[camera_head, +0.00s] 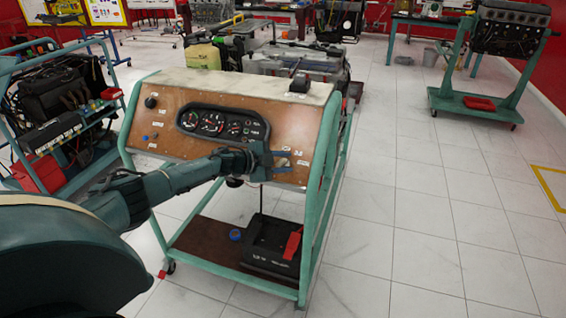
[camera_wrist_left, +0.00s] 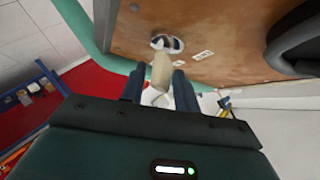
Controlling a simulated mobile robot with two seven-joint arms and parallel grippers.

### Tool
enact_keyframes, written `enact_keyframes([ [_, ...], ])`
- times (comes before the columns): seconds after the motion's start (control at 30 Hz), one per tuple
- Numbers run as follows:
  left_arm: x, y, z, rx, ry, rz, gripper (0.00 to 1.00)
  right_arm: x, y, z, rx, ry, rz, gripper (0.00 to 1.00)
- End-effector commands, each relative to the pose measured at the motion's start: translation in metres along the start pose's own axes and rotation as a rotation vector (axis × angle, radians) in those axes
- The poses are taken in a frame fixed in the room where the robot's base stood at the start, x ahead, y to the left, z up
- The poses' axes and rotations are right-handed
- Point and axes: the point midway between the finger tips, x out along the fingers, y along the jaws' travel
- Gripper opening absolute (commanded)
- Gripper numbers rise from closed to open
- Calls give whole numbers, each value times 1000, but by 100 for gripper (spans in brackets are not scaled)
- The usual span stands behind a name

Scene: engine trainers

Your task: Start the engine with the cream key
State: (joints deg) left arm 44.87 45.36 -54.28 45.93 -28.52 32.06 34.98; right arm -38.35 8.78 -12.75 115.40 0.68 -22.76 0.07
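The cream key (camera_wrist_left: 161,72) shows in the left wrist view, with its tip at a round metal lock (camera_wrist_left: 168,43) on the brown panel. In the head view, the brown instrument panel (camera_head: 172,125) belongs to the green-framed engine trainer. My left gripper (camera_head: 282,161) is at the right part of this panel. In the left wrist view, its two fingers (camera_wrist_left: 158,84) stand on either side of the key, with a narrow gap showing on the left. The gripper looks open around the key. It hides the lock in the head view. My right gripper is not in view.
The panel has a gauge cluster (camera_head: 222,124) left of my gripper. A black battery (camera_head: 272,245) with a red part sits on the trainer's lower shelf. Another trainer cart (camera_head: 60,120) stands at the left. The tiled floor (camera_head: 420,220) on the right is clear.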

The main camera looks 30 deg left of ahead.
Motion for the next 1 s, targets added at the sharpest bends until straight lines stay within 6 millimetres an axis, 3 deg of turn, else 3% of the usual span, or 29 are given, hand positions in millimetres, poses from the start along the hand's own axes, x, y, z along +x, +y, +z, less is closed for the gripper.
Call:
enact_keyframes([
  [0.27, -17, 0, 1, 0, -1, 1, 31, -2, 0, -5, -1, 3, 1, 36],
  [0.7, -107, 2, 2, 1, -3, 3, 31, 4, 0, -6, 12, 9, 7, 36],
  [1.0, -131, 0, 0, -1, 0, 0, 31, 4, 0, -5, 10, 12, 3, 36],
])
